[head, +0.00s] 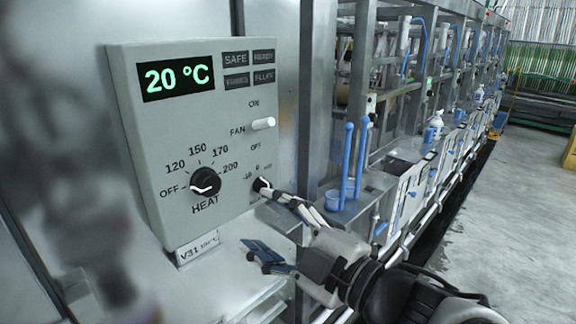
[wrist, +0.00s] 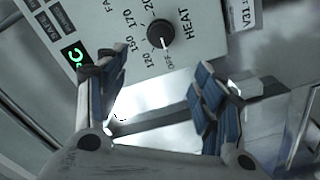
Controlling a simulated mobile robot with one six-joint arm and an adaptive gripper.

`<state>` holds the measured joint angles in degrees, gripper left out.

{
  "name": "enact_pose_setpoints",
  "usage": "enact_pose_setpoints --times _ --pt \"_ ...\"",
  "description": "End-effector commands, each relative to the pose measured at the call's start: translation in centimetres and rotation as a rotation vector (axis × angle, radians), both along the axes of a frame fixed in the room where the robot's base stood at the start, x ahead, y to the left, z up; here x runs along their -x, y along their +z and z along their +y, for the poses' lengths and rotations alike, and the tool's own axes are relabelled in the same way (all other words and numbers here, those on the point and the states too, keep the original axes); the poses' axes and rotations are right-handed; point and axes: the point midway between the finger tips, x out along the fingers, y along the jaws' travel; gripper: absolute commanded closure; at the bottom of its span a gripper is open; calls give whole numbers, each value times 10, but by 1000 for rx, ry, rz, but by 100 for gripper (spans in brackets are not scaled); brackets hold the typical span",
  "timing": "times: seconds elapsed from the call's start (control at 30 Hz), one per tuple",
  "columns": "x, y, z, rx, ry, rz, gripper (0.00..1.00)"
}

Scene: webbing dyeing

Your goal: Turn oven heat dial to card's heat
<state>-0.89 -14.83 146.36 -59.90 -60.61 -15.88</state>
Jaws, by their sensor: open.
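The heat dial (head: 205,183) is a round black knob with a white pointer on the grey oven control panel (head: 150,140). Its pointer aims at OFF; marks 120, 150, 170 and 200 run around it. In the wrist view the dial (wrist: 160,35) sits beyond the fingertips, its pointer towards the OFF mark. My gripper (head: 264,220) is open and empty, to the lower right of the dial and apart from it. In the wrist view its blue-padded fingers (wrist: 163,65) are spread wide. I cannot make out a card with a heat on it.
The display (head: 177,78) reads 20 °C. A white fan switch (head: 263,123) and a small black knob (head: 262,184) are right of the dial, the knob close to a finger. A V31 tag (head: 198,247) is below. Blue-handled tools (head: 347,160) stand farther right.

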Motion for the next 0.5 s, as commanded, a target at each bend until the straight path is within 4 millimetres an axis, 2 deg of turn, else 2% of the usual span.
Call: enact_pose_setpoints --times 0.2,0.5 --pt "-17 4 21 0 2 9 38" --pt "-34 4 40 2 -1 8 38"
